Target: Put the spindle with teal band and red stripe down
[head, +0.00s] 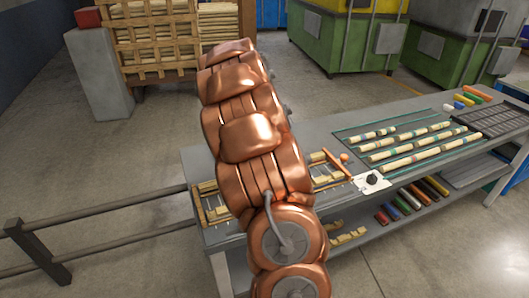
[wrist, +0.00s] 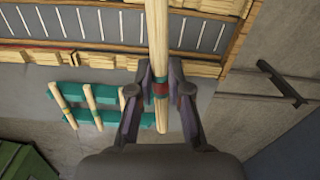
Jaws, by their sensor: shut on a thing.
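My gripper (wrist: 160,88) is shut on a pale wooden spindle (wrist: 157,35) in the wrist view. The red stripe (wrist: 161,90) sits between the fingertips, with teal just beside it, partly hidden by the fingers. The spindle's short end sticks out towards my palm and its long end runs out of the top of the picture. In the head view my copper-coloured arm fills the middle, and the gripper and held spindle are hidden.
In the wrist view a teal rack (wrist: 75,88) holding pale spindles lies left of my gripper. A wood-edged slatted panel (wrist: 90,22) lies above. In the head view a grey bench (head: 345,120) carries rows of banded spindles (head: 415,137). Green machines (head: 345,45) stand behind.

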